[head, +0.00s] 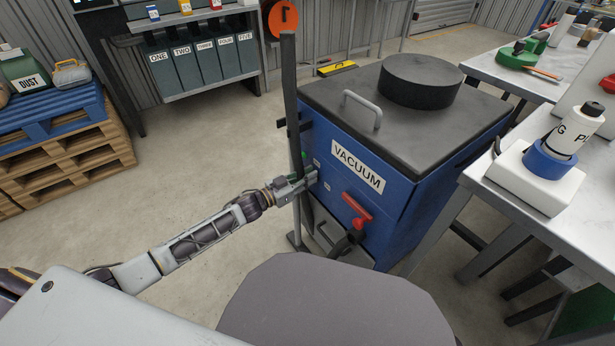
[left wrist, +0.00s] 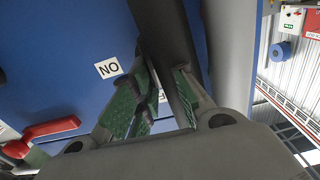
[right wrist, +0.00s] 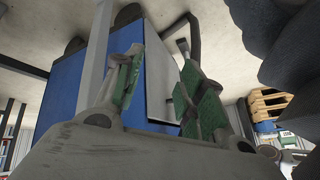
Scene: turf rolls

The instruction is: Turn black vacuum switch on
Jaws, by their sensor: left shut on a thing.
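The blue vacuum cabinet (head: 400,190) has a dark top and a white VACUUM label (head: 358,165). My right gripper (right wrist: 165,92) is open and empty, facing the cabinet's low grey panel.
A red lever (head: 357,208) sticks out below the VACUUM label. A white-topped workbench (head: 590,190) stands close on the right. Pallets (head: 70,155) are at the left, and labelled bins (head: 205,62) stand at the back. The floor between is clear.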

